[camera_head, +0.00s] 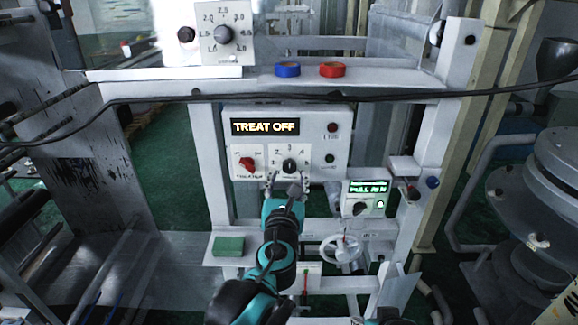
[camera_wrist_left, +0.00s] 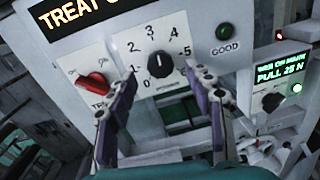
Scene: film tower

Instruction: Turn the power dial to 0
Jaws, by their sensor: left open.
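The power dial is a black knob (camera_head: 289,165) on a white panel (camera_head: 340,150), on a numbered scale with 2 to 5 readable; it also shows in the left wrist view (camera_wrist_left: 160,64). Its white mark points up, roughly toward 2 to 3; the exact value is hard to read. My left gripper (camera_head: 288,183) is open in front of the panel, just below the dial. In the left wrist view its fingers (camera_wrist_left: 161,75) stand apart on either side of the dial, with no clear contact. My right gripper is not seen.
A red switch (camera_head: 247,164) sits left of the dial, below a display (camera_head: 265,127) reading TREAT OFF. A small box with a green display (camera_head: 367,187) stands at lower right, above a white handwheel (camera_head: 341,248). A black cable (camera_head: 420,96) crosses above the panel.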

